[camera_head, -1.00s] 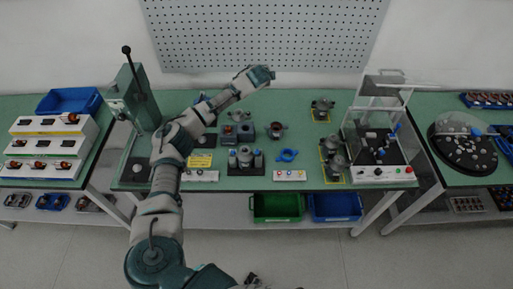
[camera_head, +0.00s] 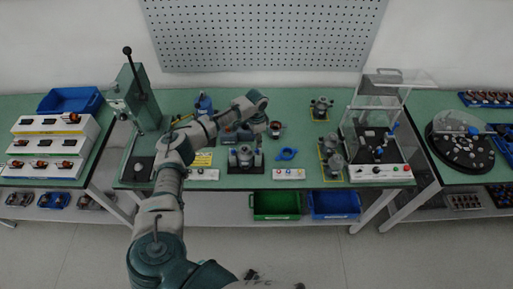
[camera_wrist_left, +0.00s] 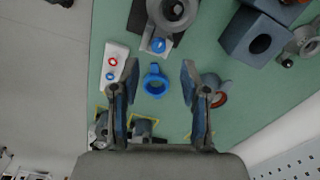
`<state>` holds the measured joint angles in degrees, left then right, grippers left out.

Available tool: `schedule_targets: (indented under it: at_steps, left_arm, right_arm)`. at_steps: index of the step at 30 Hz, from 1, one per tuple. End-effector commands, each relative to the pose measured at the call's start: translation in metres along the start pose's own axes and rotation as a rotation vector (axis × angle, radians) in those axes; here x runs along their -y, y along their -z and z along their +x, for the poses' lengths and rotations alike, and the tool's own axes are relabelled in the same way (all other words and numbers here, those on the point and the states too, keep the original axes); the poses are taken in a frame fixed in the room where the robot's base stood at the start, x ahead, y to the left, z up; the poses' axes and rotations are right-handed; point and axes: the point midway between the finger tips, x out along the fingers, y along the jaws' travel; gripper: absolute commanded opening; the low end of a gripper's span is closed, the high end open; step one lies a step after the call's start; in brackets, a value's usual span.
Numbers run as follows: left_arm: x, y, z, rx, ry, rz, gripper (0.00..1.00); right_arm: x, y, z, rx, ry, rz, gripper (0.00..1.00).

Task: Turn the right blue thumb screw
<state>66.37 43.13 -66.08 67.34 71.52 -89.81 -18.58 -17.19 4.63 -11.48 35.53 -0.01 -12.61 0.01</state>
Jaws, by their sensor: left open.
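The fixture (camera_head: 245,157) is a grey round part on a black base in the middle of the bench, just in front of my left gripper. In the left wrist view the fixture (camera_wrist_left: 172,10) is cut off by the top edge. The right blue thumb screw (camera_wrist_left: 158,44) sits on its near side there, on a pale metal block. My left gripper (camera_head: 262,121) points down over the bench. In the left wrist view my left gripper (camera_wrist_left: 159,72) is open and empty, its fingers either side of a blue ring-shaped part (camera_wrist_left: 155,81). The thumb screw lies beyond the fingertips. My right gripper is out of view.
A white button box (camera_head: 289,174) stands at the bench's front edge. A blue-grey block (camera_wrist_left: 256,38) stands in the upper right of the left wrist view. A clear-sided machine (camera_head: 378,140) stands at right, a green lever press (camera_head: 132,100) at left.

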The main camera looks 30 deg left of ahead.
Motion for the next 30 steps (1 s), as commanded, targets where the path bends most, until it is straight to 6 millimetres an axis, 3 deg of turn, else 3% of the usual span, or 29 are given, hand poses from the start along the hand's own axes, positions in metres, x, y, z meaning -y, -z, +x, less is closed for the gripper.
schedule_targets:
  at_steps: [3,9,22,27,30]
  left_arm:
    - [-0.001,0.0,0.027,0.003,-0.001,-0.001,0.46]
    - [-0.001,0.001,0.057,0.001,0.001,0.001,0.46]
    - [0.0,0.0,0.068,-0.001,0.002,0.001,0.46]
    - [0.0,0.0,0.068,0.0,0.001,0.0,0.03]
    - [0.0,0.0,0.068,0.0,0.002,0.0,0.0]
  right_arm:
    - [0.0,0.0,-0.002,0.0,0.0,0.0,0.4]
    - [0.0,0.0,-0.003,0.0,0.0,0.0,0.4]
    - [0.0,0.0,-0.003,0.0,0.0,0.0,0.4]
    - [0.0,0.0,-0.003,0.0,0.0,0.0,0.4]
    - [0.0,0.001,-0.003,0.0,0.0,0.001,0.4]
